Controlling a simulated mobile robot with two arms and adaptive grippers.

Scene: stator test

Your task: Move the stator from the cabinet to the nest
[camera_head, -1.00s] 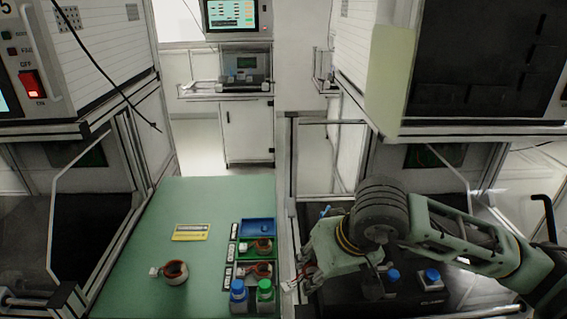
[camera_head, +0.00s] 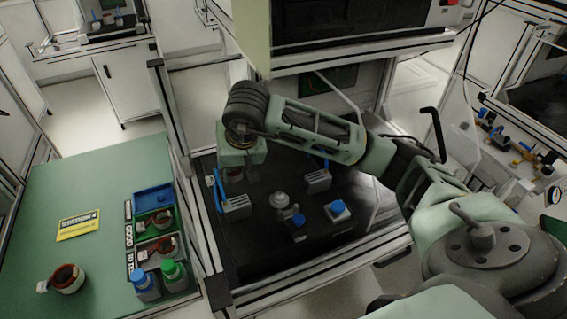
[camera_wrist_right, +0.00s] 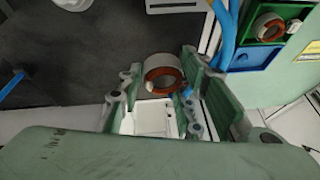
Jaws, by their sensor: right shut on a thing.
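My right gripper (camera_head: 240,172) hangs over the left edge of the black station floor (camera_head: 262,250). In the right wrist view it (camera_wrist_right: 165,105) is shut on a stator (camera_wrist_right: 163,76), a pale ring with a copper-brown winding. In the head view that stator is mostly hidden under the gripper. A grey metal round fixture (camera_head: 280,200) stands on the black floor, right of the gripper; I cannot tell for sure whether it is the nest. My left gripper is out of view.
Grey blocks (camera_head: 237,209) and blue-topped button boxes (camera_head: 337,210) stand around the fixture. On the green table (camera_head: 95,190) lie another stator (camera_head: 67,279), a yellow label (camera_head: 78,225), bins with stators (camera_head: 154,198), and blue- and green-capped bottles (camera_head: 173,275). The cabinet overhangs the station (camera_head: 350,45).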

